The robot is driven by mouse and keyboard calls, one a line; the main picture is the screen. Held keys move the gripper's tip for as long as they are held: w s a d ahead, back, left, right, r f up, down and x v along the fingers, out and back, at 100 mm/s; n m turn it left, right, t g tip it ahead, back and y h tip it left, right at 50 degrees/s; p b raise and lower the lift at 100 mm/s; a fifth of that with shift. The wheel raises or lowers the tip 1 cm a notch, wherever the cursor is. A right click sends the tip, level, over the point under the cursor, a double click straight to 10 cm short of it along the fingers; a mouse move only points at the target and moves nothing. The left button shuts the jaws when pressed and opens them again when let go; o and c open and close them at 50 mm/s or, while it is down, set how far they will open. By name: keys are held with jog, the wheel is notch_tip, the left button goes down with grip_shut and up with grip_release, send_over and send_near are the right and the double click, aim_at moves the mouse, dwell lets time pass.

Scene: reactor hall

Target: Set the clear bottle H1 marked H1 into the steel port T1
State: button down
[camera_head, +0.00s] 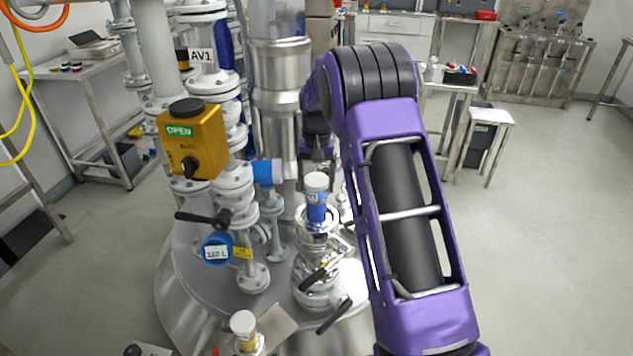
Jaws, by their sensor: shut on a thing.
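My gripper (318,178) points down at the middle of the view, partly behind my purple arm. It is shut on a small bottle (316,198) with a white cap and a blue band, taken as the clear bottle H1; its mark is too small to read. The bottle is upright, directly over the top of a steel valve fitting (318,241) that looks like the port T1. No T1 mark can be read. I cannot tell whether the bottle's base is inside the port or just above it.
A second white-capped bottle (243,325) stands at the vessel's front. A yellow control box (190,138) marked OPEN, a blue gauge (216,249) and flanged pipes crowd the left. Black-handled levers (319,275) stick out below the port.

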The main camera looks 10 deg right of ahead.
grip_release()
notch_tip(320, 180, up, 18)
jog(key=p, duration=0.1)
jog(key=shift+f+p, duration=0.2)
jog(key=shift+p, duration=0.1)
